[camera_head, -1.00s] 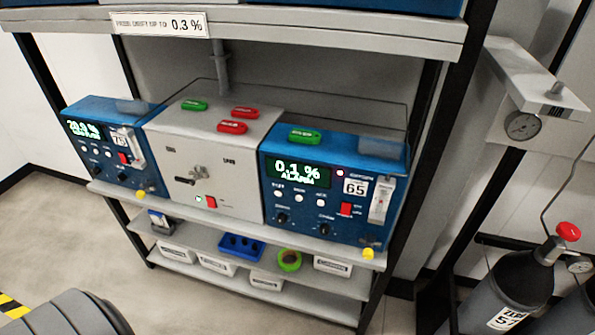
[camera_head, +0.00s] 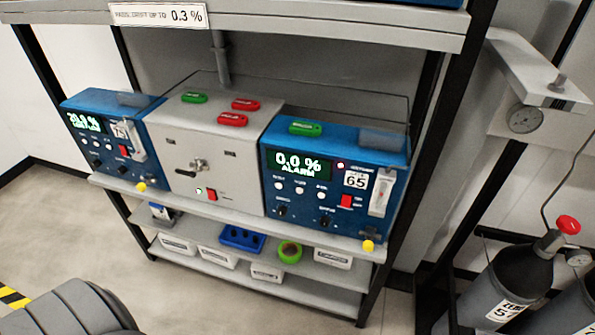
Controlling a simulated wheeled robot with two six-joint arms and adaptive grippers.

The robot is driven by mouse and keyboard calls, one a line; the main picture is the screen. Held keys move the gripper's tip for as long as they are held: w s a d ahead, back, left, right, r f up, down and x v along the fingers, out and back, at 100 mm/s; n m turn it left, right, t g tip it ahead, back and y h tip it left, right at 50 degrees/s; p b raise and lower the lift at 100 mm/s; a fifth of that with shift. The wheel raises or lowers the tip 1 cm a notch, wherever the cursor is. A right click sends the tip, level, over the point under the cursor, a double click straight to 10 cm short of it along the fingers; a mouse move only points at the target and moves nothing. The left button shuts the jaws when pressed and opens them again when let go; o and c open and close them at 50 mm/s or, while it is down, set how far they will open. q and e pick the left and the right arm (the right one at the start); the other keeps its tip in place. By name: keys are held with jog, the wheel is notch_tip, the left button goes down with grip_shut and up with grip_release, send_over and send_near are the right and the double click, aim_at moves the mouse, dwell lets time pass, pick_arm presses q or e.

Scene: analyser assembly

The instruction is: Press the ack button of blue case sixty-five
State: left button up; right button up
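Blue case sixty-five (camera_head: 334,217) stands at the right end of the rack's middle shelf, its front facing me. Its display (camera_head: 299,163) reads 0.0 % ALARM in green, and a small pinkish light (camera_head: 340,166) glows beside it. Its white label (camera_head: 356,180) reads 65. Three small white round buttons sit in a row below the display: left (camera_head: 278,186), middle (camera_head: 299,190) and right (camera_head: 321,195). Their lettering is too small to read surely, so I cannot tell for certain which is ack. Neither of my grippers is in view.
A grey-white box (camera_head: 165,163) stands left of case sixty-five, with another blue case (camera_head: 75,104) beyond it. Green and red tags lie on top. The upper shelf (camera_head: 330,32) overhangs them. Gas cylinders (camera_head: 503,283) stand at the right. Floor in front is partly clear.

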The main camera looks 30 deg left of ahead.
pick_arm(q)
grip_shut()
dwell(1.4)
